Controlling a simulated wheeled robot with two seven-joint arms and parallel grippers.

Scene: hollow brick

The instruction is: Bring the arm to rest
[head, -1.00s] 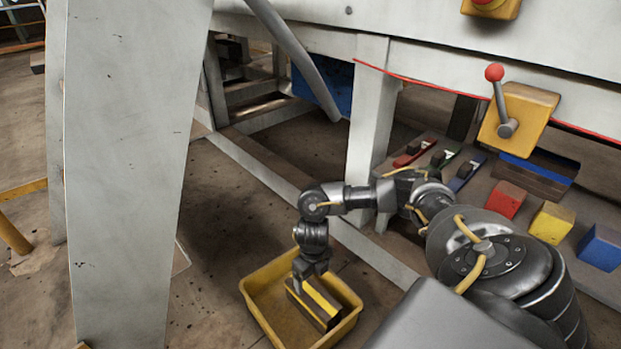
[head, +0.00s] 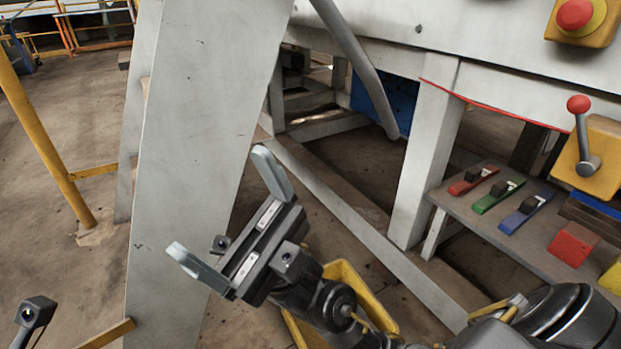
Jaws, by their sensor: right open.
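My right gripper (head: 218,200) is raised in the middle of the head view. Its two pale fingers are spread wide with nothing between them. Its arm runs back to the lower right. The yellow tray (head: 378,308) is on the floor behind this arm, and only parts of its rim and walls show. The inside of the tray is mostly hidden, so the yellow-striped brick cannot be seen now. My left gripper is not in view.
A broad grey post (head: 195,130) stands just behind the right gripper. A shelf at right holds red (head: 472,180), green (head: 497,196) and blue (head: 525,213) pieces and a red block (head: 573,244). A red-knobbed lever (head: 580,130) is above. Open floor lies at left.

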